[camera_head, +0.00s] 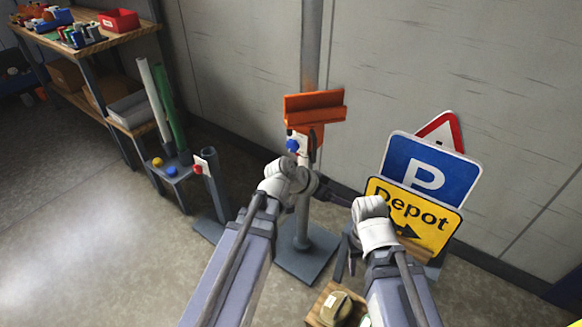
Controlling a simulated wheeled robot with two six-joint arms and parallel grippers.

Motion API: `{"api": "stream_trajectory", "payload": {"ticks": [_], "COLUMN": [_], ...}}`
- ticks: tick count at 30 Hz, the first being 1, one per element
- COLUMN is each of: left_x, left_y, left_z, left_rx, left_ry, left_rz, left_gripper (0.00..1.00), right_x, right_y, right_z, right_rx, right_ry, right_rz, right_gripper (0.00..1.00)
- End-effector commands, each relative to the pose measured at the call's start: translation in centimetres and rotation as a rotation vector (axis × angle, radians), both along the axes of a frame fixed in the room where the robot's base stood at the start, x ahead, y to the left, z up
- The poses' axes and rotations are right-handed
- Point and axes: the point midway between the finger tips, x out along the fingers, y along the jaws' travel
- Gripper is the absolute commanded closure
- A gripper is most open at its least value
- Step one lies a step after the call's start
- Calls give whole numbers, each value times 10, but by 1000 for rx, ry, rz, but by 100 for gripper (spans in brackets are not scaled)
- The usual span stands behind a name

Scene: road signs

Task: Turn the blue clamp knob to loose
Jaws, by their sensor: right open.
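The blue clamp knob (293,145) sits on the left side of a white-labelled clamp on an upright grey post, just below an orange sign bracket (315,106). My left gripper (312,160) is at the post, right of and below the knob. Its wrist and the clamp hide much of it, so its jaws are hard to make out and I cannot tell whether it touches anything. My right gripper (335,197) is open, pointing left toward the post, below and to the right of the knob and apart from it.
A blue parking sign (430,170), a yellow Depot sign (412,215) and a red-edged triangle sign (445,130) stand at right. A wooden box (330,305) is at the front. A stand with coloured knobs (170,172) and shelves (95,50) are at left.

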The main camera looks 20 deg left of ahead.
Motion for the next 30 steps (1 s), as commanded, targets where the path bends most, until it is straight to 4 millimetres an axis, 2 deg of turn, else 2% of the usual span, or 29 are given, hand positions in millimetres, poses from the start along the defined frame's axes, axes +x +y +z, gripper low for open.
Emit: {"api": "stream_trajectory", "payload": {"ticks": [1, 5, 6, 10, 15, 18, 21, 30], "left_x": [22, 68, 79, 107, 123, 126, 127, 134], "left_y": [15, 60, 76, 133, 190, 210, 218, 217], "left_z": [-23, -24, -24, -22, -20, -18, -16, -15], "left_rx": [-48, -136, -152, -170, -156, -148, -143, -142], "left_ry": [-88, -337, -408, -600, -750, -793, -812, -815], "left_rz": [25, 107, 140, 259, 385, 428, 447, 449], "left_gripper": [11, 11, 11, 11, 11, 11, 11, 11], "right_x": [0, 0, 0, 0, 0, 0, 0, 0], "right_y": [0, 0, 0, -1, -1, -1, -1, -1], "right_z": [-39, -84, -96, -130, -155, -162, -163, -162], "right_rx": [-1, -2, -2, -3, -4, -5, -5, -5], "right_ry": [0, -1, -1, -1, -1, -1, -1, -1], "right_rz": [0, 1, 1, 1, 2, 2, 2, 2], "right_gripper": [50, 50, 50, 50, 50, 50, 50, 50]}}
